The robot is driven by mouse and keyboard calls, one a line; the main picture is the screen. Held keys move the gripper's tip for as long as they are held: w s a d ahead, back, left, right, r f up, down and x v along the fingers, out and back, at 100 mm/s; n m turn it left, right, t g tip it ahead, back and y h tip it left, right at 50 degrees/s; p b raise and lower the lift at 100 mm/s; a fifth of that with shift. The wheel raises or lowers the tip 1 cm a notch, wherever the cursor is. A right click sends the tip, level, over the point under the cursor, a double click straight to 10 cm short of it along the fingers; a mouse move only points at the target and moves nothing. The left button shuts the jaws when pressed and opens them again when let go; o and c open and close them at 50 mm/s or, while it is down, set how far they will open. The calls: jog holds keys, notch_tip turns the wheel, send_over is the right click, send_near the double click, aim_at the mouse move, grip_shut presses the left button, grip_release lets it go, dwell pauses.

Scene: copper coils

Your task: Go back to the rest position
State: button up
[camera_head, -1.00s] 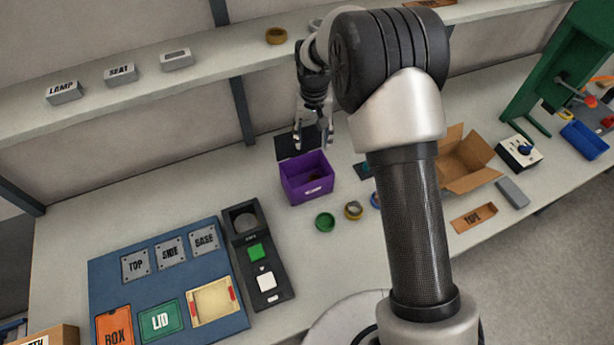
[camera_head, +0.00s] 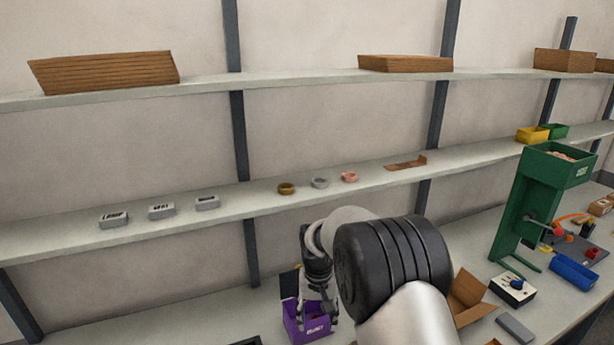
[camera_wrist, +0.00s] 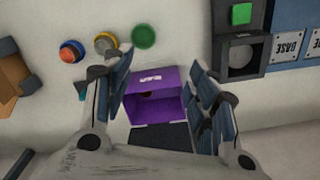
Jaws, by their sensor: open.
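My gripper (camera_wrist: 160,100) is open and empty in the wrist view, its two padded fingers apart. It hangs above the purple box (camera_wrist: 155,88), which shows between the fingers with something small and brown inside. In the head view my gripper (camera_head: 318,308) is partly hidden against the purple box (camera_head: 296,322), which sits at the bottom edge of the picture. My arm bends in the middle of the head view and covers part of the bench.
Near the purple box lie a green ring (camera_wrist: 144,36), a yellowish ring (camera_wrist: 106,43) and a blue-orange ring (camera_wrist: 72,51). An open cardboard box (camera_head: 470,294) stands right of my arm. The lower shelf (camera_head: 240,205) runs behind my arm, carrying several coils and labelled blocks.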

jog(key=s+d+r+t+b, duration=0.1)
jog(key=s+d+r+b, duration=0.25)
jog(key=s+r, duration=0.4)
jog(key=s+d+r+t+b, duration=0.2)
jog(key=s+d+r, duration=0.2)
jog(key=s+r, duration=0.35)
jog(key=s+d+f+b, duration=0.1)
jog(key=s+d+b, duration=0.1)
jog(key=s, duration=0.6)
jog(key=s+d+f+t+b, duration=0.1)
jog(key=s+d+f+b, duration=0.1)
jog(key=s, duration=0.7)
jog(key=shift+s+f+t, duration=0.15)
jog(key=shift+s+t, duration=0.05)
jog(key=shift+t, duration=0.1)
